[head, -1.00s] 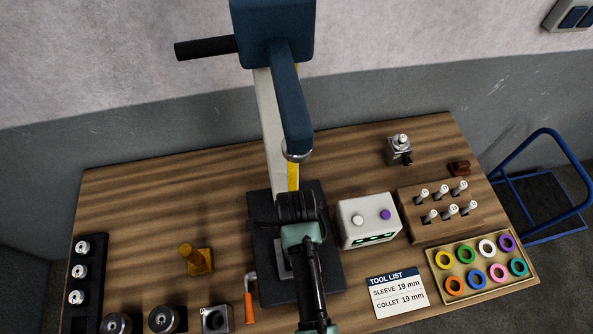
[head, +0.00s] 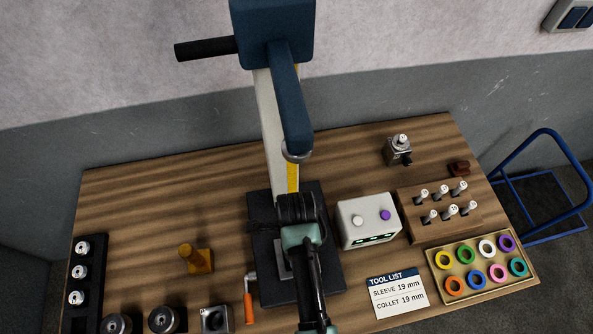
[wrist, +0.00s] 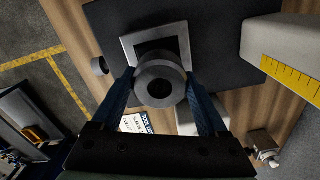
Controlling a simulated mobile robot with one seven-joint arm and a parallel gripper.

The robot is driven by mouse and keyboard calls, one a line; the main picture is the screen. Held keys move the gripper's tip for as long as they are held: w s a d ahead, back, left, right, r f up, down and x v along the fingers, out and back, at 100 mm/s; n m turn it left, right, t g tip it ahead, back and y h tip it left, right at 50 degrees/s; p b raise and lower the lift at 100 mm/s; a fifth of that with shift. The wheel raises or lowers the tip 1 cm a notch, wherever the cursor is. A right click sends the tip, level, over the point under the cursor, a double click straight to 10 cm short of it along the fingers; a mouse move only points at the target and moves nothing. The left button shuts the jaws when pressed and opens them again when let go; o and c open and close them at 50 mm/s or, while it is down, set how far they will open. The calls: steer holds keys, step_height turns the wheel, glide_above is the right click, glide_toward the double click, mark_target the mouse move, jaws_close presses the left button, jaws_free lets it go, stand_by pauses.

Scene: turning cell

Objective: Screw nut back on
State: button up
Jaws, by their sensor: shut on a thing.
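A round grey metal nut (wrist: 160,79) with a dark central hole sits between the fingers of my gripper (wrist: 162,88) in the wrist view. Both blue fingers press on its sides, so my gripper is shut on it. The nut is over or on a light square-edged block (wrist: 184,36) on the black base plate (wrist: 225,50). I cannot tell whether its thread is engaged. In the head view my gripper (head: 297,208) points down over the base plate (head: 325,278) and hides the nut.
The press column (head: 275,140) and its blue arm (head: 291,108) rise close behind my gripper. A white button box (head: 366,232) stands just right. An orange-handled crank tool (head: 248,307) and a brass-coloured piece (head: 197,258) are left. A ring tray (head: 480,265) lies farther right.

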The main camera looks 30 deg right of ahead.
steer(key=shift+f, duration=0.3)
steer(key=o, duration=1.4)
steer(key=shift+r, duration=0.1)
step_height(320, 180, up, 13)
steer(key=shift+p, duration=0.45)
